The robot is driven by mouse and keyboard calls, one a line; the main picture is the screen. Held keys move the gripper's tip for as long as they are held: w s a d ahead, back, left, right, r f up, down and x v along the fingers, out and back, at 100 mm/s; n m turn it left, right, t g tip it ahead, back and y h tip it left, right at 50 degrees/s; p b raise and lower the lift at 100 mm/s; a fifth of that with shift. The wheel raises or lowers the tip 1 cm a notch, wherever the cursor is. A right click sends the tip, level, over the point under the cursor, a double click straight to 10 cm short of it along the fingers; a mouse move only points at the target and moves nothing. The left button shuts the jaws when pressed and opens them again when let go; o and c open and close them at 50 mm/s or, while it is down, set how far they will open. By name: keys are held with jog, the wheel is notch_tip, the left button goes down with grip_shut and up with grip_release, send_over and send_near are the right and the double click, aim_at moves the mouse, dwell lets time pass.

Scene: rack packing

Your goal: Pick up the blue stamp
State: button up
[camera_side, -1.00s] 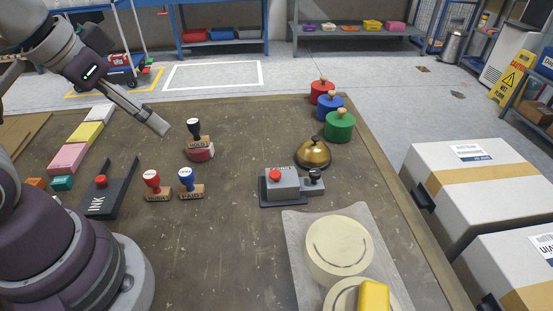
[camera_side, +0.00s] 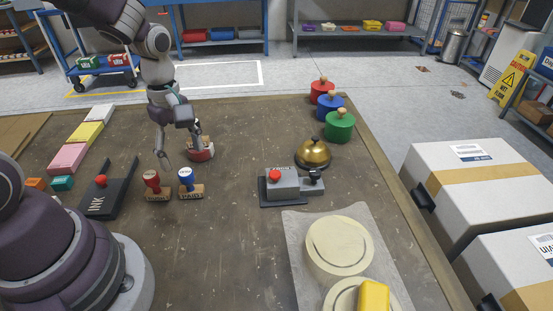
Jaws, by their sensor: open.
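The blue stamp (camera_side: 186,179) stands upright on its brown base on the table, just right of the red stamp (camera_side: 152,182). My gripper (camera_side: 180,158) hangs above and behind these two stamps, pointing down. Its fingers are spread apart, one behind the red stamp and one by the black-handled stamp (camera_side: 200,152). It holds nothing.
A black ink pad box (camera_side: 107,197) stands left of the stamps. A grey device with a red button (camera_side: 283,185) and a brass bell (camera_side: 313,154) stand to the right. The table (camera_side: 230,250) in front of the stamps is bare.

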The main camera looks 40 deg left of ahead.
aim_at(185, 172)
jog(key=f, duration=0.6)
jog(key=shift+s+f, duration=0.2)
grip_shut()
